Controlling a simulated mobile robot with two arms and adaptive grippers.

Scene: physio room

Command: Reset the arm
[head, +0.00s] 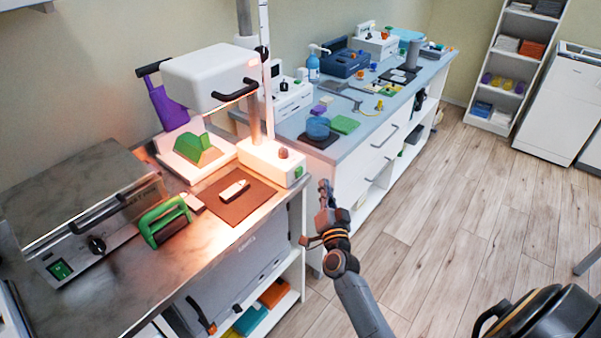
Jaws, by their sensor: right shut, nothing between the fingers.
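My right gripper (324,193) is in the middle of the head view, at the end of my right arm. It is shut and empty, in the air in front of the metal counter's right edge and apart from the things on it. The nearest thing on the counter is a brown mat (230,213) with a small white device (234,189) lying on it, left of the gripper. My left gripper is out of the picture.
The metal counter (150,268) holds a white lamp head (211,75), a green-handled tool (163,222) and a metal box with a lid (75,195). A blue-topped counter (360,148) with many small items runs behind. Wooden floor (460,210) is free on the right.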

